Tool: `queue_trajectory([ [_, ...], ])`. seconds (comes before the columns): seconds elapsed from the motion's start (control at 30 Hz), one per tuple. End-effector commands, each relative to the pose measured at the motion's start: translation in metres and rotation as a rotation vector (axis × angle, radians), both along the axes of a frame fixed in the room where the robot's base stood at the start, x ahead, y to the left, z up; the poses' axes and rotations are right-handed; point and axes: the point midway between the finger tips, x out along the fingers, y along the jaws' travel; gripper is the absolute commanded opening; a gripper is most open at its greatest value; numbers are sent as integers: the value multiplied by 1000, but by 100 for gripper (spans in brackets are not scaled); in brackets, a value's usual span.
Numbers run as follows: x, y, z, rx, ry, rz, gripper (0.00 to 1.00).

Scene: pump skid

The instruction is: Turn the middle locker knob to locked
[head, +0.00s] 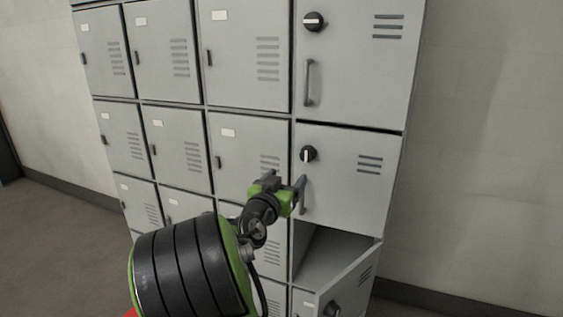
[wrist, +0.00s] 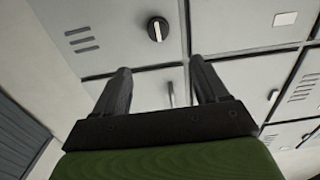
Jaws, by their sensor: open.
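The middle locker knob (head: 308,153) is round and black with a white pointer mark that stands about upright. It sits at the upper left of the closed middle door (head: 345,180) in the right-hand column. It also shows near the top of the wrist view (wrist: 157,29), beyond my fingertips and uncovered. My gripper (head: 285,182) is below and left of the knob in the head view, in front of the lockers. Its fingers are apart and empty in the wrist view (wrist: 160,68), touching nothing that I can see.
The top door's knob (head: 313,21) has its white mark lying sideways; its handle (head: 309,83) is below. The middle door's handle (head: 304,195) is close beside my gripper in the picture. The bottom right compartment's front (head: 352,281) stands open, jutting out. Smaller lockers fill the left.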

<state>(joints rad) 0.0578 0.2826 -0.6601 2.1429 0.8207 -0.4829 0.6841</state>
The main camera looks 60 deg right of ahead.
Motion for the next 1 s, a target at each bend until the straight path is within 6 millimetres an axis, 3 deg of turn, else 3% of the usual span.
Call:
queue_trajectory([
  [0.6,20,-137,1,2,2,-2,73],
  [0.73,23,-149,1,3,0,0,73],
  [1.0,24,-151,1,5,0,1,73],
])
